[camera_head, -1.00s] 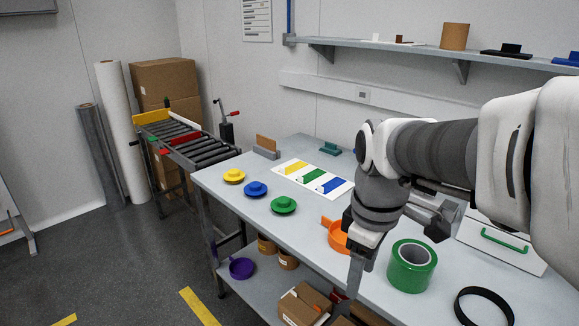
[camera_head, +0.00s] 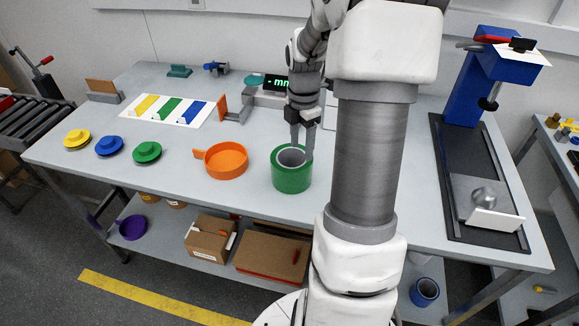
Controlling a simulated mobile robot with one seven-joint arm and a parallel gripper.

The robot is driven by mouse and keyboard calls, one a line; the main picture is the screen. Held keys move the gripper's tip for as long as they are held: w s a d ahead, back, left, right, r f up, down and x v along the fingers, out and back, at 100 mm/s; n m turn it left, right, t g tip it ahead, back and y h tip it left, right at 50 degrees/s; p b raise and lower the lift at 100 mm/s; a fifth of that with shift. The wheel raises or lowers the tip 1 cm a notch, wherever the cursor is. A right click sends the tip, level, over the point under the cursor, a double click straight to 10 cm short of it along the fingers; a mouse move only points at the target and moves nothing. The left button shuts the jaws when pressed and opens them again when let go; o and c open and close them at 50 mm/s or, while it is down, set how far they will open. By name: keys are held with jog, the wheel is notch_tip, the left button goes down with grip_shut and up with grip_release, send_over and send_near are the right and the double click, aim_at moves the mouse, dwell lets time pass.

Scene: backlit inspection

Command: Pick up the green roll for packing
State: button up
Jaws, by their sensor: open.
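The green roll (camera_head: 291,181) stands on its end on the grey table, its hollow core facing up. My gripper (camera_head: 302,145) points down right over the roll, its two fingers apart. The fingers are at the roll's upper rim; one appears to be at the core and the other at the right side. I cannot tell whether they touch it. My arm stands just right of the roll and covers the table behind and beside it.
An orange ring-shaped pan (camera_head: 226,160) lies left of the roll. Yellow, blue and green (camera_head: 147,152) discs sit further left, near a colour-striped card (camera_head: 166,110). A blue press-like stand (camera_head: 470,95) is at the right. Boxes (camera_head: 209,239) lie on the lower shelf.

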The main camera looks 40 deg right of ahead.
aim_at(301, 167)
notch_tip(301, 167, down, 11)
jog(key=shift+d+f+b, duration=0.15)
jog(key=shift+f+b, duration=0.05)
jog(key=shift+b, duration=0.1)
grip_shut()
dwell(0.5)
jog(key=shift+w+r, duration=0.1)
jog(key=shift+w, duration=0.05)
dwell(0.9)
